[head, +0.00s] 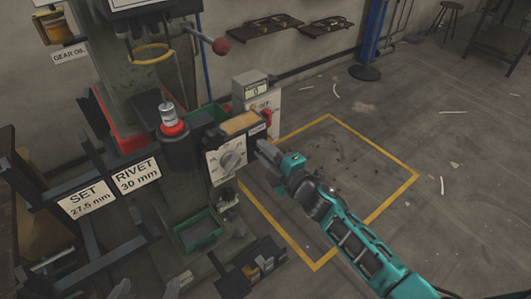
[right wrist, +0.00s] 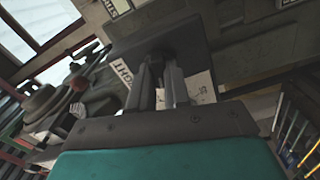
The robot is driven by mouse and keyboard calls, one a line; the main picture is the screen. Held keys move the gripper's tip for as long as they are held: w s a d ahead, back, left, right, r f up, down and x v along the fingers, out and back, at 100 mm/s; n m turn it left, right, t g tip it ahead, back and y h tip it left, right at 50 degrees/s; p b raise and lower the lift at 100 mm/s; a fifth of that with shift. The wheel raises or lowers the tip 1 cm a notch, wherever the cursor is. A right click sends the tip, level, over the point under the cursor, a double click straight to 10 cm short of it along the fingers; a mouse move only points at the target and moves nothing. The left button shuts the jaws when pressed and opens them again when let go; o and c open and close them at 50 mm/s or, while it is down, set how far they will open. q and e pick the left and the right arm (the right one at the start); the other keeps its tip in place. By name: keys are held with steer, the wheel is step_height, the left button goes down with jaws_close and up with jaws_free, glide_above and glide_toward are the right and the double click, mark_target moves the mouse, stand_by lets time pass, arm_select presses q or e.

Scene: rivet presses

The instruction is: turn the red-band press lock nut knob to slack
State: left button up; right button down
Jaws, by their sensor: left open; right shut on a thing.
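The red-band press (head: 115,130) stands at the left of the head view, with a red band round its column base. My right gripper (head: 263,150) reaches in from the lower right to the right side of the dark block beside this panel. In the right wrist view its fingers (right wrist: 160,68) are shut against a dark block (right wrist: 160,45). The lock nut knob appears to be between them, largely hidden by the fingers; its setting cannot be read. My left gripper cannot be made out.
Signs reading SET 27.5 mm (head: 87,197) and RIVET 30 mm (head: 137,176) hang in front. A green bin (head: 198,233) sits below.

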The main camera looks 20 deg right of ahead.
steer(key=shift+f+n, duration=0.1)
steer(key=shift+n, duration=0.9)
steer(key=c, duration=1.3)
jaws_free()
steer(key=shift+o, duration=1.1)
steer(key=shift+s, duration=0.15)
steer(key=v, duration=1.2)
steer(key=shift+s+d, duration=0.2)
steer(key=shift+s, duration=0.1)
